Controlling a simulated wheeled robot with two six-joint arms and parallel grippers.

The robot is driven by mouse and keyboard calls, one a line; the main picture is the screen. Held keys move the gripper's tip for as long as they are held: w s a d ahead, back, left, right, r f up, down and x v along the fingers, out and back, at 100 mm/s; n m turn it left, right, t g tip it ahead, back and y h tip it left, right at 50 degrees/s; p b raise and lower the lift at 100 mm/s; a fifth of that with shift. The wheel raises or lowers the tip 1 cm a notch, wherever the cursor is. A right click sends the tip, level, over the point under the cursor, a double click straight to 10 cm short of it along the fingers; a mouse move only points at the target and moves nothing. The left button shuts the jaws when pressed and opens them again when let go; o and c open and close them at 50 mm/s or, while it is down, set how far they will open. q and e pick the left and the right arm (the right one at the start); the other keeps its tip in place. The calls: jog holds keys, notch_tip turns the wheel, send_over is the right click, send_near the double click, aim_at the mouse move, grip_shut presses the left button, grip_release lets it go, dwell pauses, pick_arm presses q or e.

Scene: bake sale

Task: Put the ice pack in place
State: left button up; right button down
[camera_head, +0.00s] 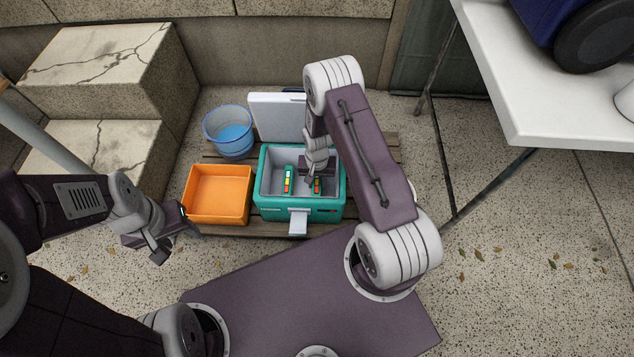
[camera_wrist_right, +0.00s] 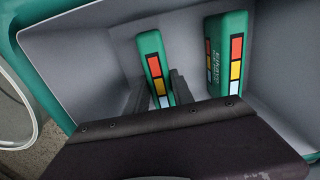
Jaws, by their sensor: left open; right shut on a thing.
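A teal cooler (camera_head: 270,209) with a grey inside stands open on a slatted wooden platform. My right gripper (camera_head: 315,180) reaches down into it and is shut on a green ice pack (camera_head: 317,187) with coloured squares. In the right wrist view that ice pack (camera_wrist_right: 152,55) stands between the fingers (camera_wrist_right: 160,92) near the inner wall. A second, similar ice pack (camera_head: 288,180) stands apart from it in the cooler, and also shows in the right wrist view (camera_wrist_right: 229,62). Whether the held pack touches the floor is hidden. My left gripper (camera_head: 172,236) is open and empty, left of the cooler.
The cooler's pale lid (camera_head: 274,115) is raised at the back. An orange bin (camera_head: 217,207) stands left of the cooler, close to my left gripper. A blue bucket (camera_head: 229,132) is behind the bin. Stone steps (camera_head: 95,150) are at left; a white table (camera_head: 540,110) is at right.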

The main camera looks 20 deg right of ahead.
jog(key=c, duration=1.1)
grip_release()
jog(key=shift+f, duration=0.1)
notch_tip(320, 180, up, 12)
jog(key=p, duration=0.9)
notch_tip(320, 180, up, 11)
jog(key=n, duration=0.2)
send_over(317, 182)
jog(key=s+a, duration=0.1)
jog(key=s, duration=0.1)
jog(key=s+r+n, duration=0.1)
jog(key=s+r, duration=0.2)
jog(key=s+a+r+n, duration=0.1)
jog(key=s+r, duration=0.3)
jog(key=s+r+n+t, duration=0.1)
jog(key=s+r, duration=0.2)
jog(key=shift+s+a+r, duration=0.25)
jog(key=shift+s+a, duration=0.05)
jog(key=shift+a, duration=0.1)
